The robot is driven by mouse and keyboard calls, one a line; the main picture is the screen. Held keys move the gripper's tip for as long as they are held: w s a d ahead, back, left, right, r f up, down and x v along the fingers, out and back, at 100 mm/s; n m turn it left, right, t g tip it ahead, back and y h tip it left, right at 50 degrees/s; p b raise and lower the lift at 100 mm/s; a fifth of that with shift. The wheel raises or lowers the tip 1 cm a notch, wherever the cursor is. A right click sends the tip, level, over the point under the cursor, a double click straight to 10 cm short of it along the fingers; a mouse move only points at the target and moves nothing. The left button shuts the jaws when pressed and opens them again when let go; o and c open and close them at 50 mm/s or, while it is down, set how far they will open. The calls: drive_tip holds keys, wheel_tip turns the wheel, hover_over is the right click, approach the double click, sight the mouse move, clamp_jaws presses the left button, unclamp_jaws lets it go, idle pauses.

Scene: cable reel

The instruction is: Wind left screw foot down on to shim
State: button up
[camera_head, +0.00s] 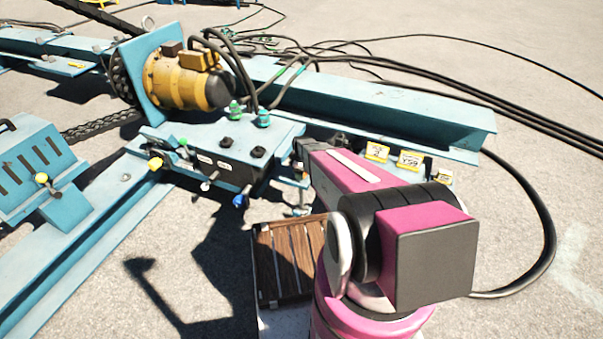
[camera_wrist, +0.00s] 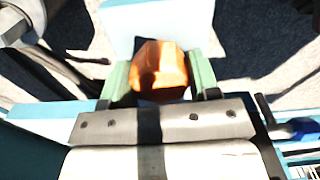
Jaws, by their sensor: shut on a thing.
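In the wrist view my gripper (camera_wrist: 159,74) has its two pale green fingers on either side of an orange faceted head (camera_wrist: 160,66), shut on it. The head looks like the top of the left screw foot, but its shaft and base are hidden below. A pale blue plate (camera_wrist: 155,20) lies just beyond it. In the head view my pink arm covers the gripper. A small metal foot (camera_head: 300,211) shows under the blue frame beside the arm; I cannot tell whether it is the same foot. I cannot make out the shim.
A blue control box (camera_head: 228,150) with knobs and levers stands left of my arm. A yellow motor (camera_head: 188,82) sits behind it. A brown slatted wooden board (camera_head: 285,262) lies below. Black cables (camera_head: 470,90) run across the right.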

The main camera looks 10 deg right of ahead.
drive_tip(key=m, duration=0.5)
drive_tip(key=shift+m, duration=0.3)
drive_tip(key=m, duration=0.5)
idle(0.4)
drive_tip(key=o, duration=0.9)
wheel_tip(320, 180, up, 11)
drive_tip(key=shift+f, duration=0.1)
